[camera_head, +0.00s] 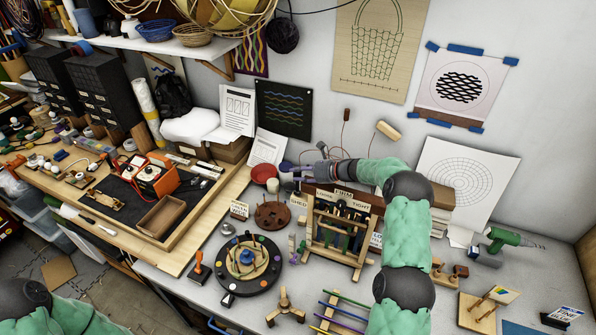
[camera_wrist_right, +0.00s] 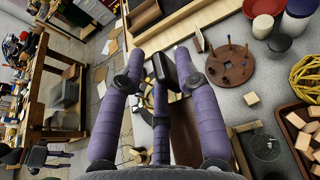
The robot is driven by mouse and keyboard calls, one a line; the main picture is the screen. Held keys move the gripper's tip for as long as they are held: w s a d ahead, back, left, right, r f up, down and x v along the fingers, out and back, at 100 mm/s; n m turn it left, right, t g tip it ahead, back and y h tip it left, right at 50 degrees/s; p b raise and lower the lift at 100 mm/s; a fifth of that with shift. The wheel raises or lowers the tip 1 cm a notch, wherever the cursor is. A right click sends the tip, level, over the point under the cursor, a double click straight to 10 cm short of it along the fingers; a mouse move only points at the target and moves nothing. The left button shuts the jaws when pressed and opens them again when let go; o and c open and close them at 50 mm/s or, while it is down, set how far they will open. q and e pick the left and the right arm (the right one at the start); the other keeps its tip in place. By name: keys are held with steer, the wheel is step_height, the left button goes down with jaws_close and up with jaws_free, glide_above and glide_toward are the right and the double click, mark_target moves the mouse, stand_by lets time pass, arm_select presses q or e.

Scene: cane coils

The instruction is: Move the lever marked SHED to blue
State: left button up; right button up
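A small card reading SHED (camera_head: 298,201) stands at the left side of a wooden frame (camera_head: 338,232) with cards FIRM, LOOSE and TIGHT along its top. The lever itself is too small or hidden to make out, and so is any blue mark for it. My right gripper (camera_head: 288,172) is behind and above the SHED card, near the red bowl, with its arm reaching over the frame. In the right wrist view its purple fingers (camera_wrist_right: 158,55) are spread apart, with nothing clearly held. My left gripper is out of view; only my left arm shows at lower left.
A brown disc with pegs (camera_head: 272,215) lies left of the SHED card; it also shows in the wrist view (camera_wrist_right: 230,66). A dark round board with coloured pegs (camera_head: 246,286) lies in front. A red bowl (camera_head: 263,172) stands close to my right gripper. A green drill (camera_head: 503,238) lies at right.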

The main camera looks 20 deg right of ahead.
steer(key=shift+w+a+f, duration=0.25)
steer(key=shift+w, duration=0.1)
steer(key=shift+c, duration=0.3)
steer(key=shift+s, duration=0.1)
jaws_close()
